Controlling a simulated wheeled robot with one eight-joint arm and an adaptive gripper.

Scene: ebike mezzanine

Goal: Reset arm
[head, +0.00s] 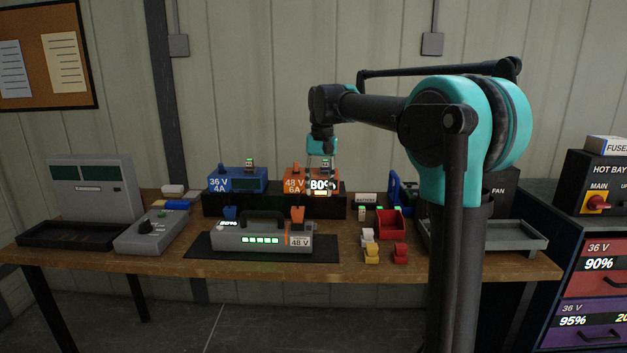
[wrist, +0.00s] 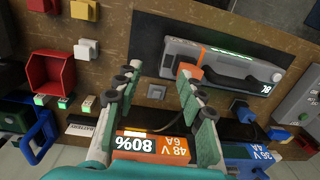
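My gripper (head: 321,172) hangs from my arm over the back of the bench, at the orange 48 V 6A charger (head: 296,174). In the wrist view my gripper (wrist: 160,72) is open, its two fingers spread with nothing between the tips. The orange charger (wrist: 150,148) shows 80% and lies between the finger bases in that picture. The grey 48 V battery (head: 247,238) lies on a dark mat in front, its green lights lit; it also shows in the wrist view (wrist: 212,66). An orange plug (wrist: 190,71) appears beside the right fingertip; I cannot tell whether they touch.
A blue 36 V charger (head: 236,181) stands left of the orange one. A red bin (head: 390,223), with yellow, white and red blocks nearby, is right of the battery. Grey test units stand at left. A drawer cabinet (head: 594,262) is at far right.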

